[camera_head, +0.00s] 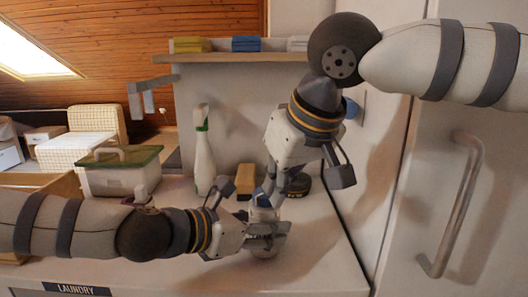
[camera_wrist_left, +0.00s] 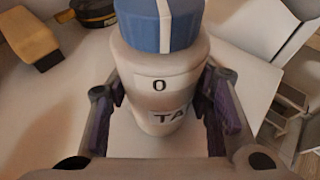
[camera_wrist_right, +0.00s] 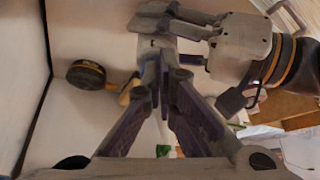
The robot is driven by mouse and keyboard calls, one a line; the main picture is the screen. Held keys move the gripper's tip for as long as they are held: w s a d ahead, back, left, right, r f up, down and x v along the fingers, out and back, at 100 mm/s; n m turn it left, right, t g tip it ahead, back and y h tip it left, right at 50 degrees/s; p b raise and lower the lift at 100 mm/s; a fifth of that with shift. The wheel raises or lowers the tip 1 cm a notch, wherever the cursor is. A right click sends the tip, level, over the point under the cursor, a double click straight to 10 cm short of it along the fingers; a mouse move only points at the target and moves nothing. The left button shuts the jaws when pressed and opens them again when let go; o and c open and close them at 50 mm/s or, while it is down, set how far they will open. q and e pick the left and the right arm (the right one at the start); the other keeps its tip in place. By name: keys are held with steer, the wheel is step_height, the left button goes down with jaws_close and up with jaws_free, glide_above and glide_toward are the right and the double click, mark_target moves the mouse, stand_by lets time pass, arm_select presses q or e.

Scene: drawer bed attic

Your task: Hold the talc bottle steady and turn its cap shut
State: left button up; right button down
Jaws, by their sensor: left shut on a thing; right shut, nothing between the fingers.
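The white talc bottle (camera_head: 263,214) stands upright on the white top. My left gripper (camera_head: 262,238) is shut on the bottle's body, one finger on each side. My right gripper (camera_head: 273,193) points down close to the cap, shut and empty.
A yellow block (camera_head: 245,180) and a round dark tin (camera_head: 298,186) stand just behind the bottle. A white spray bottle (camera_head: 204,160) and a green-lidded box (camera_head: 120,175) are further left. A shelf (camera_head: 230,58) is above; a door handle (camera_head: 458,205) is right. The front of the top is clear.

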step_height(320, 180, up, 5)
steer(key=f, duration=0.7)
steer(key=shift+w+d, duration=0.2)
steer(key=shift+w, duration=0.05)
steer(key=shift+w+a, duration=0.2)
steer(key=shift+w, duration=0.05)
stand_by(0.8)
steer(key=shift+s+a+f, duration=0.1)
steer(key=shift+a, duration=0.05)
stand_by(0.4)
steer(key=shift+s, duration=0.1)
